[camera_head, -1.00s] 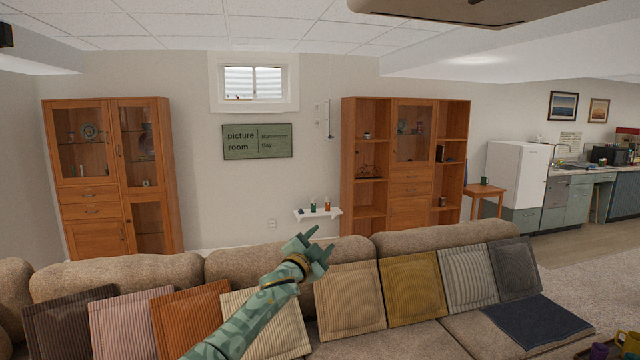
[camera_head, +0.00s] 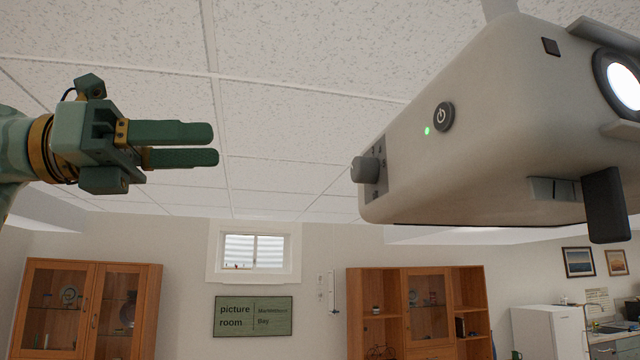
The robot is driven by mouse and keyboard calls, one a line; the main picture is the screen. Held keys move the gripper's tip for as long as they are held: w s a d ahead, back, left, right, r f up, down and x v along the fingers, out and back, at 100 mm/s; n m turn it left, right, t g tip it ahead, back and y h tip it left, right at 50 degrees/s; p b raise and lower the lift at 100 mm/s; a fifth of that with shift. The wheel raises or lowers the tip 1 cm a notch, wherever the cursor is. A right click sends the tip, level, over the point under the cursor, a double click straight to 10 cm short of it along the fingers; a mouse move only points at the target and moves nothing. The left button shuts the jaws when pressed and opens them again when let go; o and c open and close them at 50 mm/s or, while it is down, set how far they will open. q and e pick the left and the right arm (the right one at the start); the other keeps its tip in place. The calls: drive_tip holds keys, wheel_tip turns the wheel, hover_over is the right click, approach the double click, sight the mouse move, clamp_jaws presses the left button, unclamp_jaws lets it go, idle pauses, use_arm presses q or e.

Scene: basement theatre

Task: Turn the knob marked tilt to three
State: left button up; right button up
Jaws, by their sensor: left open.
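A grey-beige projector (camera_head: 480,130) hangs from the ceiling at the upper right. A dark grey knob (camera_head: 366,170) sticks out from the panel at its left end. Small dark marks sit around the knob, too small to read, and I cannot tell which number it points to. My left gripper (camera_head: 215,145) is at the left, level with the knob roughly and well to its left. Its two green fingers point right, a little apart, with nothing between them. My right gripper is not in view.
The projector has a round power button (camera_head: 443,116), a lit green light, a bright lens (camera_head: 622,80) and a dark tab (camera_head: 606,205) below. Open air lies between my gripper and the knob. Wooden cabinets (camera_head: 88,310) and a picture room sign (camera_head: 253,316) are at the far wall.

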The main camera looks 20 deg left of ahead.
use_arm(q)
drive_tip(key=f, duration=0.1)
drive_tip(key=y+p, duration=0.1)
drive_tip(key=p, duration=0.1)
approach(354, 171)
drive_tip(key=x, duration=0.3)
drive_tip(key=p+x, duration=0.1)
drive_tip(key=x, duration=0.3)
drive_tip(key=shift+d+r, duration=0.15)
drive_tip(key=shift+d, duration=0.05)
drive_tip(key=shift+w+d, duration=0.45)
drive_tip(key=shift+w, duration=0.1)
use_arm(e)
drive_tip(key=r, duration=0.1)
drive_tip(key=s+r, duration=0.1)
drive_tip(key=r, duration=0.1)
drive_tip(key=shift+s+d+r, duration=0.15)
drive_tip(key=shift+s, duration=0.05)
use_arm(q)
drive_tip(key=shift+s, duration=0.1)
drive_tip(key=c, duration=1)
